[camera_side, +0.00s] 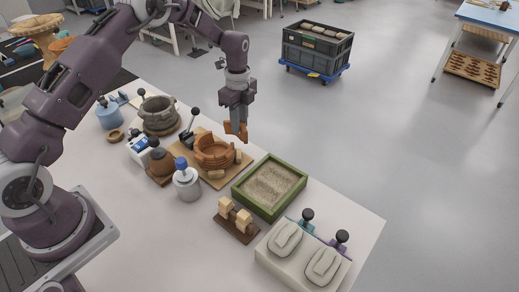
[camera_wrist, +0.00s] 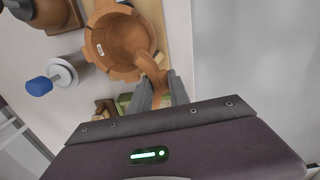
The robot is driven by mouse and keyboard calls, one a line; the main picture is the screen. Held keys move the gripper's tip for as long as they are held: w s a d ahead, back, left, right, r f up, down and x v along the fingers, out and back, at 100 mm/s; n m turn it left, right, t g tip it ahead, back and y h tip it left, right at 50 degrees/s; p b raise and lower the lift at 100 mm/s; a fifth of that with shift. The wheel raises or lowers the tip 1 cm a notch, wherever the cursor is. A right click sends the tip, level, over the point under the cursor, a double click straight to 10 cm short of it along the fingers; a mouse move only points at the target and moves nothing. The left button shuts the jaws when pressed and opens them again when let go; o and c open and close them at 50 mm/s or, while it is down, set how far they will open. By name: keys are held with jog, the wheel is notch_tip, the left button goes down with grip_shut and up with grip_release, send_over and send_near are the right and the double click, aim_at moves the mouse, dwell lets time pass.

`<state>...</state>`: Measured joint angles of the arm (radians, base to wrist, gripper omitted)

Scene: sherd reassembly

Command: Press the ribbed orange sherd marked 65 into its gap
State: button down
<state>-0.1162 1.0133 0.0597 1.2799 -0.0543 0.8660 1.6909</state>
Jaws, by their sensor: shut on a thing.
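The orange sherd (camera_side: 238,131) hangs upright between the fingers of my gripper (camera_side: 235,122), which is shut on it. It also shows in the wrist view as a curved orange piece (camera_wrist: 153,68) between the grey fingers (camera_wrist: 160,88). No number on it can be read. The ribbed orange vessel (camera_side: 213,153) stands on a wooden board, its rim broken and uneven. My gripper is above it and a little to its right. In the wrist view the vessel (camera_wrist: 122,40) overlaps the sherd's far end; I cannot tell whether they touch. A small white label shows inside the vessel.
A green sand tray (camera_side: 269,186) lies right of the vessel. A black-knobbed lever (camera_side: 189,128) stands at its left, with a blue-topped grey jar (camera_side: 186,178) in front. A wooden block stand (camera_side: 237,219) and a pale two-pad unit (camera_side: 303,255) are nearer the front.

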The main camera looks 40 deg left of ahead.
aim_at(227, 131)
jog(key=w+a, duration=0.1)
jog(key=a, duration=0.5)
jog(key=shift+f, duration=2.6)
jog(key=shift+s+f, duration=0.3)
jog(key=shift+f, duration=0.15)
jog(key=shift+s+d+f, duration=0.1)
jog(key=shift+s, duration=0.2)
jog(key=shift+f, duration=0.3)
jog(key=c, duration=1.2)
grip_release()
jog(key=shift+o, duration=0.2)
jog(key=shift+r, duration=0.1)
